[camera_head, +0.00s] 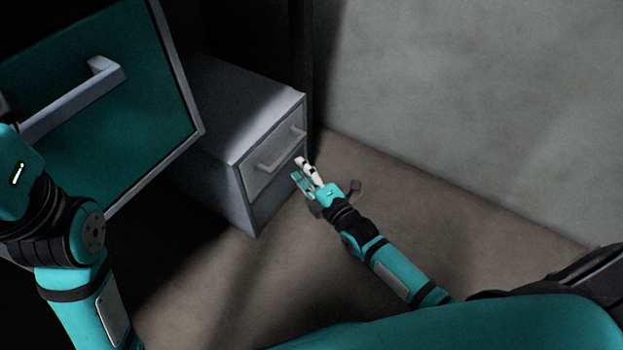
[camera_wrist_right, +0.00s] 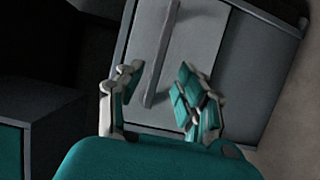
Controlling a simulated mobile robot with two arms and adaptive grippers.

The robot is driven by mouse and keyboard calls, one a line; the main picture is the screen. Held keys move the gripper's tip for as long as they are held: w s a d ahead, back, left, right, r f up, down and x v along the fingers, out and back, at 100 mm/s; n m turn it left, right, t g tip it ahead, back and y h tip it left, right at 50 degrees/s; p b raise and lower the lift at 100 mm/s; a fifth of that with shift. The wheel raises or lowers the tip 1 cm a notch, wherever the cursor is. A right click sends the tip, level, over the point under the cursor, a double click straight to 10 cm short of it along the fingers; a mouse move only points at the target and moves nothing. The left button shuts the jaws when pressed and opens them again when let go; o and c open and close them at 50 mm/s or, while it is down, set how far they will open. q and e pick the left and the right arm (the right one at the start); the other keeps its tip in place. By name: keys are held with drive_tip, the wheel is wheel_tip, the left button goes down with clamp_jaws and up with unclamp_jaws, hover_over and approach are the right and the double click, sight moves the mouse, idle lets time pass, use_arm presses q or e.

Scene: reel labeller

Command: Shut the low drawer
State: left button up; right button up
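The low drawer has a light grey front (camera_head: 260,183) with a bar handle (camera_head: 281,150), on a low grey cabinet (camera_head: 225,100). In the right wrist view the drawer front (camera_wrist_right: 200,42) and handle (camera_wrist_right: 161,50) lie ahead. I cannot tell whether the drawer stands slightly out. My right gripper (camera_head: 302,170) is just in front of the drawer front. In its wrist view (camera_wrist_right: 155,85) the fingers are spread, with the handle's near end showing between them; contact is unclear. My left gripper (camera_head: 17,178) is at the left edge, its fingers mostly out of view.
A large teal panel (camera_head: 135,125) with a grey bar handle (camera_head: 75,100) stands at the upper left, close to my left arm. A pale wall (camera_head: 480,100) is at the right. The floor (camera_head: 400,180) between the wall and my right arm is clear.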

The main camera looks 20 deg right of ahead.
drive_tip(key=v, duration=0.4)
drive_tip(key=shift+s, duration=0.1)
idle(0.4)
